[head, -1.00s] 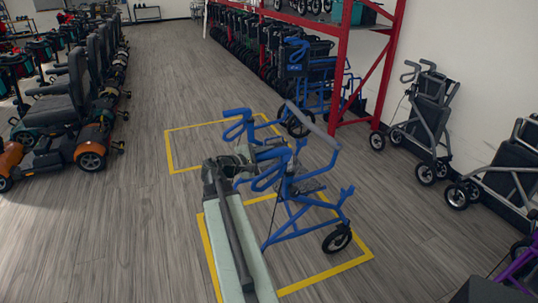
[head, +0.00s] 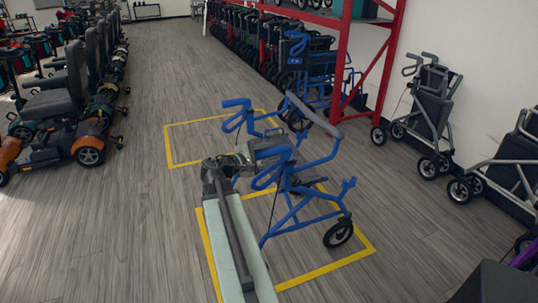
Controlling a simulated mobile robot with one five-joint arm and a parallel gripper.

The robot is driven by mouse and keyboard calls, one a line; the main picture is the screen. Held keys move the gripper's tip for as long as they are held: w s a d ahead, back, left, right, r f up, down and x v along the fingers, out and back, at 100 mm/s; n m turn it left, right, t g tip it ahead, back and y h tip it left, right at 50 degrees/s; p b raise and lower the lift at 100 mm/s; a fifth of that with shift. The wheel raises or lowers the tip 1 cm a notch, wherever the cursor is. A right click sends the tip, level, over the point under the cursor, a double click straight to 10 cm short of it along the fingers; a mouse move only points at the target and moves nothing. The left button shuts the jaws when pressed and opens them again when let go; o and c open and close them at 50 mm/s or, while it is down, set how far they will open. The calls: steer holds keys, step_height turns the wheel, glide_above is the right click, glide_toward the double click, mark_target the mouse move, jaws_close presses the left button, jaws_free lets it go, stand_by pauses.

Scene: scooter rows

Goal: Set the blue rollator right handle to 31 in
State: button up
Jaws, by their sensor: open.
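My gripper (head: 251,158) is at the left end of this nearer handle, open. My arm hides part of the frame. Whether the fingers are around the handle or only beside it, I cannot tell. No height marks can be read.
Yellow floor tape (head: 330,270) outlines a rectangle around the rollator. A red rack (head: 365,70) with more rollators stands behind. Grey rollators (head: 432,115) line the right wall. Mobility scooters (head: 70,120) stand at left. The grey floor between them is clear.

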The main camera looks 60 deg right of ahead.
mark_target(259, 157)
steer(key=p+v, duration=0.1)
steer(key=v, duration=0.6)
steer(key=shift+a, duration=0.3)
steer(key=shift+w, duration=0.1)
